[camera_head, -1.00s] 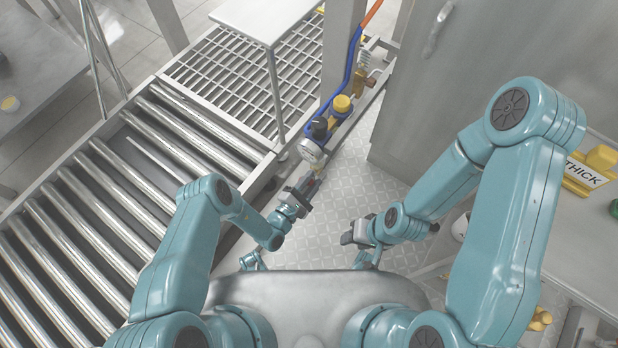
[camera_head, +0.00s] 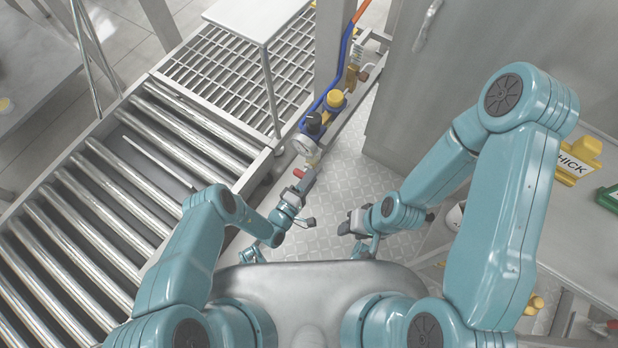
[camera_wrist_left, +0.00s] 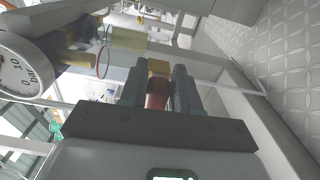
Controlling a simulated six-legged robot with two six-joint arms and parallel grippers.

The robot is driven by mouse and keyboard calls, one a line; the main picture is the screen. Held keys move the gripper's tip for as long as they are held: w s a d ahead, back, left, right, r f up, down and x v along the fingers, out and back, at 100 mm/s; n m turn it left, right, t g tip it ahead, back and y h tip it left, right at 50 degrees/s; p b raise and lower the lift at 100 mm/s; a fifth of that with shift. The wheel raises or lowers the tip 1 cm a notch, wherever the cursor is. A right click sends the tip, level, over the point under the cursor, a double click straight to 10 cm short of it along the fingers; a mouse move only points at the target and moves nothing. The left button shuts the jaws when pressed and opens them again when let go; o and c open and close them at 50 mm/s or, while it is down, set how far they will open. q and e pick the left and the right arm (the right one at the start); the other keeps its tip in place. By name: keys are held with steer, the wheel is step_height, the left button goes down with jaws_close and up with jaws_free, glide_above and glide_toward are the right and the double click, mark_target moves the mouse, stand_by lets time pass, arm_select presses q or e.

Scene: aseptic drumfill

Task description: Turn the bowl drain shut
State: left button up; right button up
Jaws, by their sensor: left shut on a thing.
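The bowl drain shows as a red knob (camera_wrist_left: 157,95) under a brass fitting (camera_wrist_left: 158,68) in the left wrist view. Its red part (camera_head: 298,173) also shows in the head view, beside the gripper's tip. The clear bowl (camera_wrist_left: 126,66) is next to the fitting and also shows below the gauge in the head view (camera_head: 314,159). My left gripper (camera_head: 304,180) is shut on the red knob, with one finger on each side of it. The fingers hide part of the knob. My right gripper (camera_head: 352,224) is away from the drain, over the floor; its jaws are unclear.
The roller conveyor (camera_head: 110,190) lies left. A grey cabinet (camera_head: 430,80) stands right. Patterned floor (camera_head: 350,185) is clear between.

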arm_select(q)
steer(key=shift+f+m, duration=0.1)
steer(key=shift+m, duration=0.2)
stand_by(0.4)
steer(key=o, duration=1)
steer(key=shift+c, duration=0.2)
